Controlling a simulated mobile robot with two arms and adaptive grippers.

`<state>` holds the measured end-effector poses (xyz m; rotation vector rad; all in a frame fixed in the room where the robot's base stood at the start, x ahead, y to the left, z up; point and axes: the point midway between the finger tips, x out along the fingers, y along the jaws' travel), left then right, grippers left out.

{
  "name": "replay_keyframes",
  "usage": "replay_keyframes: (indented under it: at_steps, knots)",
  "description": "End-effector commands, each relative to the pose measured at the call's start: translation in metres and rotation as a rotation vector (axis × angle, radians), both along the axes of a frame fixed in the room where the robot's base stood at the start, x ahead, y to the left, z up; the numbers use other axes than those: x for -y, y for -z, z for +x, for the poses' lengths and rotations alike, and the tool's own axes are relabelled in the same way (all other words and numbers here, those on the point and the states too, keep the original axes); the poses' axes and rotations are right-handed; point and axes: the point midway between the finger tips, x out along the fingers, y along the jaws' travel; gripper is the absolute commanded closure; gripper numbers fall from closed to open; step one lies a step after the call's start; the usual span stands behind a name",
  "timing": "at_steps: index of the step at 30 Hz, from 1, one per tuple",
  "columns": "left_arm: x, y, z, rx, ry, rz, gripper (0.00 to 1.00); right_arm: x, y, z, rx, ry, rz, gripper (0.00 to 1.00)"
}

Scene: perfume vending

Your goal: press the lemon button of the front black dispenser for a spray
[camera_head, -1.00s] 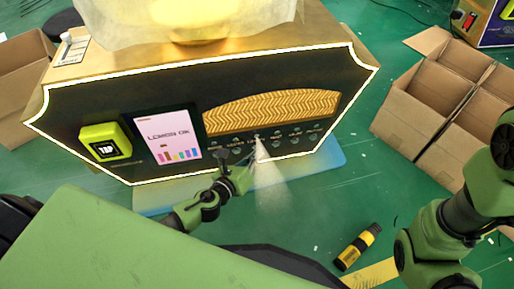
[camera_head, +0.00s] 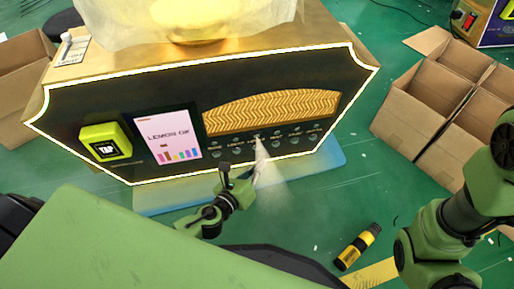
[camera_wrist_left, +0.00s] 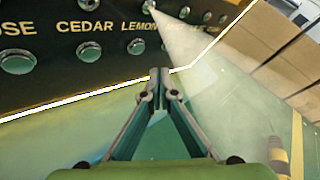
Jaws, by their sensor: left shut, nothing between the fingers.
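The front black dispenser (camera_head: 180,105) stands with its dark panel facing me, edged in a glowing white line. Its screen (camera_head: 167,137) reads "LEMON OK". A row of round buttons and nozzles runs under the gold wavy grille. In the left wrist view the label LEMON (camera_wrist_left: 137,48) sits right of CEDAR. A pale spray cone (camera_head: 270,177) comes out of a nozzle near the lemon label. My left gripper (camera_head: 256,172) is shut and empty, in front of and below the panel, apart from the buttons. In the left wrist view its fingertips (camera_wrist_left: 159,77) are together. My right gripper is out of view.
Open cardboard boxes (camera_head: 440,100) stand at the right, another (camera_head: 22,85) at the left. A yellow-black bottle (camera_head: 358,246) lies on the green floor. A yellow card reader (camera_head: 105,143) is on the panel's left. My right arm (camera_head: 450,225) is at the right.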

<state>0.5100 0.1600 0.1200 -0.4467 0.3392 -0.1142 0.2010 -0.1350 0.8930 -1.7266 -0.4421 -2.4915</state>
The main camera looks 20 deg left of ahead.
Motion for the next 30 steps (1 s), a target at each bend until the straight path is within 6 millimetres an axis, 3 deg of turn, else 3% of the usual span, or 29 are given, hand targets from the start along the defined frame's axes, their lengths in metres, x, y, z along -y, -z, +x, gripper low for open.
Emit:
replay_keyframes:
  at_steps: [8, 30]
  knots:
    - [0.012, 0.0, -0.019, 0.0, 0.0, -0.001, 1.0, 0.0, 0.001, 0.0, 0.0, 0.0, 0.0, 0.6]
    - [0.013, 0.0, -0.02, 0.0, 0.001, 0.0, 1.0, 0.0, 0.001, 0.0, -0.001, 0.0, 0.0, 0.6]
